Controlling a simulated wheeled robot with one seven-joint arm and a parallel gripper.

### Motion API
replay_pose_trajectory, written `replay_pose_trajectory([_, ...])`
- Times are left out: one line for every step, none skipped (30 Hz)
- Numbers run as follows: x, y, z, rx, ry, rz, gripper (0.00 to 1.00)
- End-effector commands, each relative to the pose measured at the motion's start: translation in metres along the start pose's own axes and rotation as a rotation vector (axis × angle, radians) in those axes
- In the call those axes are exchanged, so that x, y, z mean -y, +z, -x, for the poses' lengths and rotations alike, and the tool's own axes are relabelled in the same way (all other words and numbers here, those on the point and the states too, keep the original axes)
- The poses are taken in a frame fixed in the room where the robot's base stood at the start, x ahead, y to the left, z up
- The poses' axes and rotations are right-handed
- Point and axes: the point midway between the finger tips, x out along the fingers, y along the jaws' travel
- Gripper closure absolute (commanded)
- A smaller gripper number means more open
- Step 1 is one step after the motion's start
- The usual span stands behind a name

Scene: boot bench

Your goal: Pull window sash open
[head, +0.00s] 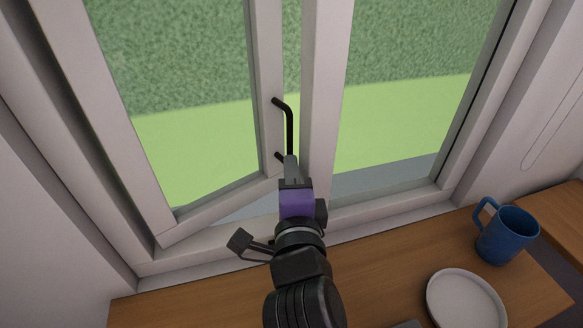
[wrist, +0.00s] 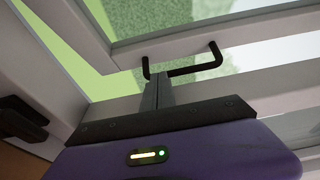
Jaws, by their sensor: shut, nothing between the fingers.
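The left window sash (head: 267,90) is a pale frame with glass. It stands ajar, its free edge apart from the fixed frame and apparently swung outward, with a gap under its bottom rail. A black bar handle (head: 290,128) is on its free stile; the handle also shows in the wrist view (wrist: 208,64). My gripper (head: 291,160) is at the handle's lower end, fingers shut and empty. In the wrist view the fingertips (wrist: 158,82) overlap the bar near one of its ends; I cannot tell whether they touch. The fingers hide part of the bar.
The centre post (head: 325,90) of the window frame stands just right of the handle. A wooden bench top (head: 385,255) lies below, with a blue mug (head: 507,235) and a white plate (head: 465,300) at the right. A wall closes in at the left.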

Motion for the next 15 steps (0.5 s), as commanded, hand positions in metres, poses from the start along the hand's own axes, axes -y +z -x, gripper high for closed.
replay_pose_trajectory([0.0,0.0,-0.003,0.005,0.001,0.002,1.0])
replay_pose_trajectory([0.0,0.0,-0.005,0.013,0.002,0.001,1.0])
replay_pose_trajectory([0.0,0.001,-0.008,0.024,0.004,0.003,1.0])
replay_pose_trajectory([0.0,0.001,-0.011,0.035,0.005,0.003,1.0])
replay_pose_trajectory([0.0,0.002,-0.014,0.046,0.004,0.003,1.0])
replay_pose_trajectory([0.0,0.003,-0.018,0.061,0.005,0.003,1.0])
replay_pose_trajectory([0.0,0.003,-0.021,0.071,0.005,0.003,1.0])
replay_pose_trajectory([0.001,0.004,-0.023,0.081,0.003,0.003,1.0])
replay_pose_trajectory([0.001,0.004,-0.026,0.091,0.003,0.003,1.0])
replay_pose_trajectory([0.001,0.004,-0.028,0.098,0.002,0.002,1.0])
replay_pose_trajectory([0.001,0.005,-0.029,0.104,0.001,0.001,1.0])
replay_pose_trajectory([0.001,0.005,-0.031,0.111,0.0,0.001,1.0])
replay_pose_trajectory([0.001,0.005,-0.031,0.114,0.0,0.001,1.0])
replay_pose_trajectory([0.001,0.006,-0.032,0.116,0.0,0.001,1.0])
replay_pose_trajectory([0.0,0.006,-0.032,0.118,0.0,0.001,1.0])
